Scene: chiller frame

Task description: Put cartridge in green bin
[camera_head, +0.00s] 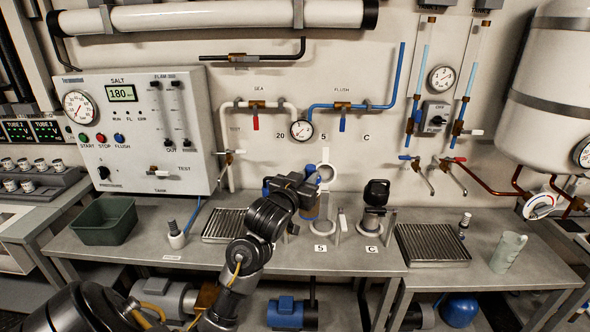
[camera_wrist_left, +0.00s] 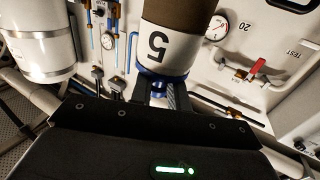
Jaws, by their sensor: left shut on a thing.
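My left gripper (camera_head: 308,190) is shut on a cartridge (camera_head: 311,208) above the bench, near the round holder labelled 5 (camera_head: 321,241). In the head view, the gripper and wrist hide most of the cartridge and only a blue part shows. In the left wrist view, the cartridge (camera_wrist_left: 165,38) has a brown body, a white band with a black 5 and a blue end between the fingers (camera_wrist_left: 162,92). I cannot tell whether it is clear of the holder. The dark green bin (camera_head: 83,234) stands open at the bench's left end. My right gripper is not in view.
A black-topped unit (camera_head: 376,195) stands in the holder labelled C, just right. A small grey-white bottle with a dark top (camera_head: 176,236) stands between bin and drain grille (camera_head: 222,226). A control box (camera_head: 140,130), gauge and pipes line the wall behind.

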